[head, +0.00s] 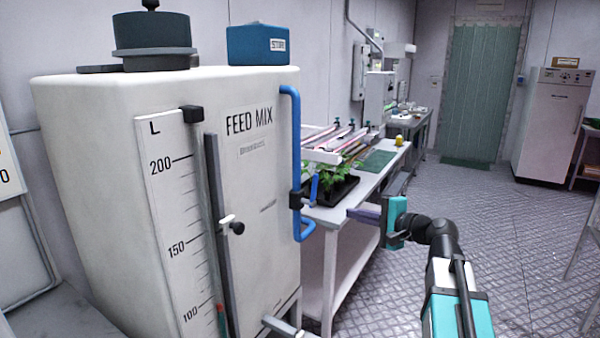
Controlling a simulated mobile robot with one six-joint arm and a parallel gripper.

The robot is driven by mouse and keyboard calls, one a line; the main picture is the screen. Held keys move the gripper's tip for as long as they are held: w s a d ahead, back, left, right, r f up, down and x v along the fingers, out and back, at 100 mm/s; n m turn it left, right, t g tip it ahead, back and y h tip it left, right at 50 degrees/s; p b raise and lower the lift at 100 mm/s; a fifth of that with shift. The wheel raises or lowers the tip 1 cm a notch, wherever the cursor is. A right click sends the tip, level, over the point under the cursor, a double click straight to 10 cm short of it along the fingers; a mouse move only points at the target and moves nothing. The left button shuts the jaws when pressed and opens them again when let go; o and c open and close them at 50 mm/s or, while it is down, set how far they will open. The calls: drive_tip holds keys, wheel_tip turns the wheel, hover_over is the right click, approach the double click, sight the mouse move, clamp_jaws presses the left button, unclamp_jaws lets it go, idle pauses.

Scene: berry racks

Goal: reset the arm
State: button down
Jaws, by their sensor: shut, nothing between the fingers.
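My gripper (363,214) is in the head view, right of the middle. Its fingers are shut with nothing between them and point left, toward the blue pipe on the white feed mix tank (265,190). The fingertips look close to the tank's right side, in front of the white bench; I cannot tell the exact gap. My arm reaches up to it from the lower right.
A blue pipe (297,150) runs down the tank's right edge. Behind is a white bench (330,215) with a black tray (335,192) of green plants. A green strip curtain (472,90) hangs at the back. The patterned floor (510,240) at right is clear.

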drive_tip(key=s+a+f+n+g+h, duration=0.1)
drive_tip(key=s+a+f+g, duration=0.1)
drive_tip(key=f, duration=1)
drive_tip(key=s+a+f+n+g+h, duration=0.1)
drive_tip(key=f+g, duration=0.2)
drive_tip(key=f, duration=0.8)
drive_tip(key=s+a+f+n+g+h+p, duration=0.1)
drive_tip(key=s+f, duration=0.3)
drive_tip(key=f, duration=0.2)
drive_tip(key=s+f+n+g, duration=0.1)
drive_tip(key=s+f+g, duration=0.15)
drive_tip(key=f, duration=0.45)
drive_tip(key=s+a+f+n+g+h+p, duration=0.1)
drive_tip(key=s+f, duration=0.3)
drive_tip(key=f, duration=0.2)
drive_tip(key=s+d+f+n+g+h, duration=0.1)
drive_tip(key=s+f+n+g+h, duration=0.1)
drive_tip(key=s+f, duration=0.5)
drive_tip(key=s+d+f+n+g+h+p, duration=0.1)
drive_tip(key=s+f+n+g+h, duration=0.1)
drive_tip(key=s+f, duration=0.6)
drive_tip(key=s+d+f+n+g+h, duration=0.2)
drive_tip(key=s+f, duration=0.5)
drive_tip(key=s, duration=1.1)
drive_tip(key=shift+f+n+g+p, duration=0.2)
drive_tip(key=shift+n+g+p, duration=0.15)
drive_tip(key=shift+n+g, duration=0.55)
drive_tip(key=shift+s+a, duration=0.1)
